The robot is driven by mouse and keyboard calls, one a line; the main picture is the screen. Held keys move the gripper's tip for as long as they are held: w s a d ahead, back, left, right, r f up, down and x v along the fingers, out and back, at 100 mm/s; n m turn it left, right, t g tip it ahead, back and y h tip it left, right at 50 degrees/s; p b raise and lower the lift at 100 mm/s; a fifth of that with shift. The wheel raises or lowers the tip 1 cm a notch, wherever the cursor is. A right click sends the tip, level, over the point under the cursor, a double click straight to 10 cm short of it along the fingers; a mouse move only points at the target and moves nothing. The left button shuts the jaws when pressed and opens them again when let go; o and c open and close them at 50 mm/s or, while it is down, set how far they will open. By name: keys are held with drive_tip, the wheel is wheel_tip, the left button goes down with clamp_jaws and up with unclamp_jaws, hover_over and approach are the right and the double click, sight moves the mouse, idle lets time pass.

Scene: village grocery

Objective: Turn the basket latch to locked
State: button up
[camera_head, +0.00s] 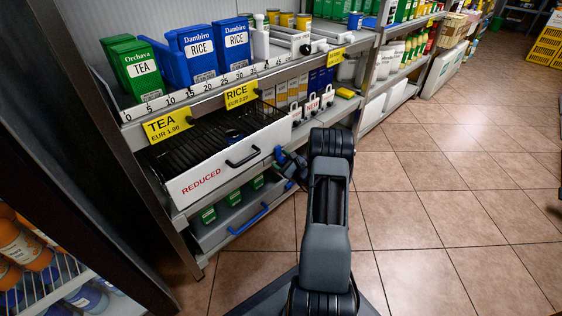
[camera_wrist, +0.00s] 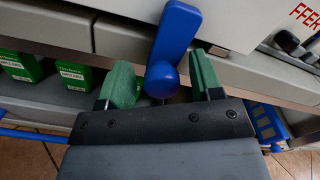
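The blue latch (camera_wrist: 177,32) is a lever ending in a round knob. In the wrist view it hangs down, slightly tilted, against a pale front panel. My gripper (camera_wrist: 162,72) has two green fingers, apart, one on each side of the knob, with a visible gap on both sides. The knob is not clamped. In the head view, the black wire basket (camera_head: 206,141) has a white front marked REDUCED and a black handle. Blue parts show at its right end beside my arm, where my wrist partly hides the latch. I cannot tell which marking the lever points to.
Below the basket is a lower shelf with green boxes (camera_wrist: 73,75) and a blue rail (camera_head: 248,221). Tea boxes (camera_head: 136,68) and rice boxes (camera_head: 190,55) stand above. A dark rack with jars (camera_head: 22,244) is at left. The tiled floor (camera_head: 440,200) at right is clear.

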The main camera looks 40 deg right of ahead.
drive_tip(key=shift+s+d, duration=0.15)
drive_tip(key=shift+d, duration=0.05)
drive_tip(key=shift+s, duration=0.3)
drive_tip(key=s+d+p, duration=0.2)
drive_tip(key=s+p, duration=0.2)
drive_tip(key=s, duration=0.8)
drive_tip(key=shift+s+p, duration=0.3)
drive_tip(key=shift+s, duration=0.1)
drive_tip(key=shift+d, duration=0.1)
